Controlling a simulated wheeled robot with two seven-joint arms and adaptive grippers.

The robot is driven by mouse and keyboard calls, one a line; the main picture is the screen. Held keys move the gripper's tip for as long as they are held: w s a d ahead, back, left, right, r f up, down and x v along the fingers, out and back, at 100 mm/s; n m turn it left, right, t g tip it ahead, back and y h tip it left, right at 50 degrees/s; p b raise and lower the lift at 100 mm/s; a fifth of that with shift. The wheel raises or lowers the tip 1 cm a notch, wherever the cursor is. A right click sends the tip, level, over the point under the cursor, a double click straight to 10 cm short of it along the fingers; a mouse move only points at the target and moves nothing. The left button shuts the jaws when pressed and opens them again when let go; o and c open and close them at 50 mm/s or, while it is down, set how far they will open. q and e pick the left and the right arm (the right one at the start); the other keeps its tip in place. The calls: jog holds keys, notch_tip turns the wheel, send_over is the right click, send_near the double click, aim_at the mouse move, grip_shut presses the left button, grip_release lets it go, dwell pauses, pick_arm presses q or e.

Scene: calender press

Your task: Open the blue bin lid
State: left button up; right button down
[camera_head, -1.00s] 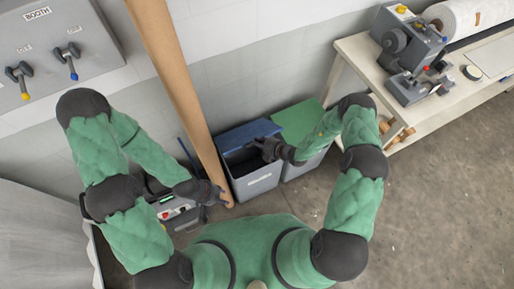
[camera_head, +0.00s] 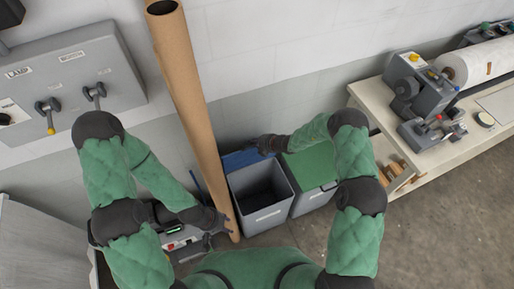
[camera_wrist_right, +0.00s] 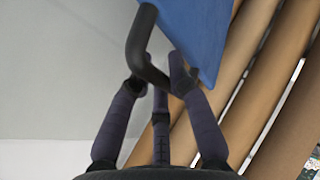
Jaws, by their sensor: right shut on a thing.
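The blue lid (camera_head: 243,159) stands tilted up at the back of the open grey bin (camera_head: 266,217), whose dark inside shows in the head view. My right gripper (camera_head: 268,144) is at the lid's upper right edge. In the right wrist view my right gripper (camera_wrist_right: 160,75) is shut on the black bar handle (camera_wrist_right: 142,45), beside the blue lid (camera_wrist_right: 203,30). My left gripper (camera_head: 217,226) is low, beside the foot of the cardboard tube; its fingers are too small to judge.
A grey bin with a green lid (camera_head: 310,167) stands right of the blue-lidded one. A tall cardboard tube (camera_head: 188,95) rises just left. A workbench (camera_head: 440,150) with machinery stands at the right. The floor (camera_head: 430,230) in front of it is clear.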

jog(key=shift+w, duration=0.15)
jog(key=c, duration=1.1)
grip_release()
jog(key=shift+f, duration=0.1)
jog(key=shift+d+r, duration=0.2)
jog(key=shift+r, duration=0.1)
jog(key=v, duration=1.1)
jog(key=shift+s, duration=0.3)
